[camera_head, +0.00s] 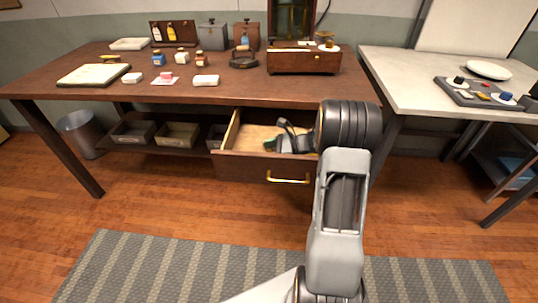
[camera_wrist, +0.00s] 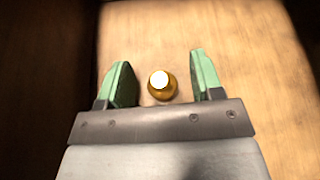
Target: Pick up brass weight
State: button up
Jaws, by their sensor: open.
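The brass weight (camera_wrist: 163,86) is a small round golden piece with a bright top. In the wrist view it stands on the light wooden floor of the open drawer. My gripper (camera_wrist: 158,80) is open, with one green-padded finger on each side of the weight. The weight sits between the fingers, with a gap showing on both sides, nearer the left finger. In the head view my gripper (camera_head: 270,144) reaches down into the drawer (camera_head: 258,159), and the weight is hidden there.
The drawer hangs under a dark wooden table (camera_head: 150,85) with bottles, boxes and a wooden cabinet (camera_head: 304,62) on top. Bins (camera_head: 177,135) stand on the shelf to the left. A pale table (camera_head: 420,80) stands at right. The drawer walls are close around my gripper.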

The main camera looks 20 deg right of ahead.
jog(key=c, duration=1)
jog(key=shift+r, duration=0.1)
